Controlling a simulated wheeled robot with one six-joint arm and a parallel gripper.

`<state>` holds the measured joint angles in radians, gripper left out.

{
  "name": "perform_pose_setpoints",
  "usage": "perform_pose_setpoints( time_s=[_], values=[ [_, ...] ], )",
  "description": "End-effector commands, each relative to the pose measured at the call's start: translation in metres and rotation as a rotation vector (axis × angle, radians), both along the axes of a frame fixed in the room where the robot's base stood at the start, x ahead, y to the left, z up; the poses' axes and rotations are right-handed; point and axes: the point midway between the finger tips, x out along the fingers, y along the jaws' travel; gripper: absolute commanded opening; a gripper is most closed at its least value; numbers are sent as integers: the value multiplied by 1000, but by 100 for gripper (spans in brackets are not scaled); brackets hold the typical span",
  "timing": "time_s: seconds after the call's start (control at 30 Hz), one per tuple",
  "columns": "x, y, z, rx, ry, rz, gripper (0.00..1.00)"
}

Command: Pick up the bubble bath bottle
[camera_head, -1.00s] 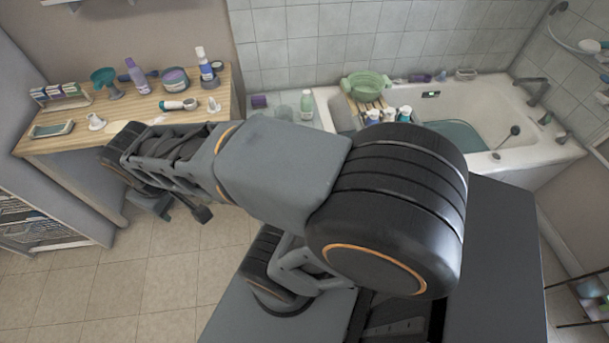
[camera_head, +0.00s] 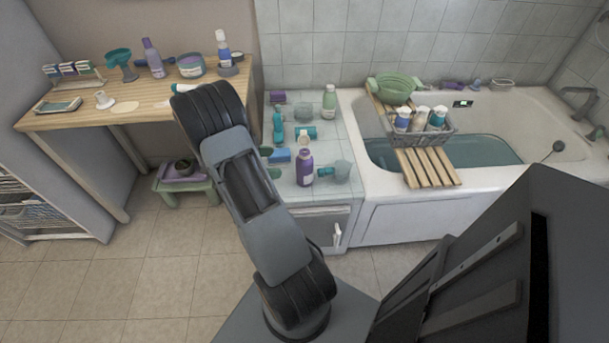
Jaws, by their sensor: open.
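I cannot read any label, so I cannot tell which bottle is the bubble bath. Another, lilac bottle (camera_head: 153,58) stands at the back of the wooden counter. Small bottles (camera_head: 421,118) stand in the grey wire basket (camera_head: 450,138) over the tub.
The wooden counter (camera_head: 150,100) at left holds several toiletries. A bath rack (camera_head: 425,168) spans the tub (camera_head: 480,185), which holds water. The ledge also has a cup (camera_head: 342,171) and a blue sponge (camera_head: 280,155). A green stool (camera_head: 186,190) stands under the counter. Floor at left is clear.

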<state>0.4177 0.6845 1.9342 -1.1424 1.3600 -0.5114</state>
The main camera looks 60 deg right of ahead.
Motion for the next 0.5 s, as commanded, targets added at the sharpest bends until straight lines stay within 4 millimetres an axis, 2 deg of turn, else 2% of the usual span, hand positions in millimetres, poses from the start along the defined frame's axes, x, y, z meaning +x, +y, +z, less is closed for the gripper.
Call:
perform_pose_setpoints(
  time_s=[0.2, 0.5],
  values=[
    [-24, -30, -18, 1, 6, -1, 93],
    [-42, -51, -29, 0, 5, 2, 93]
  ],
)
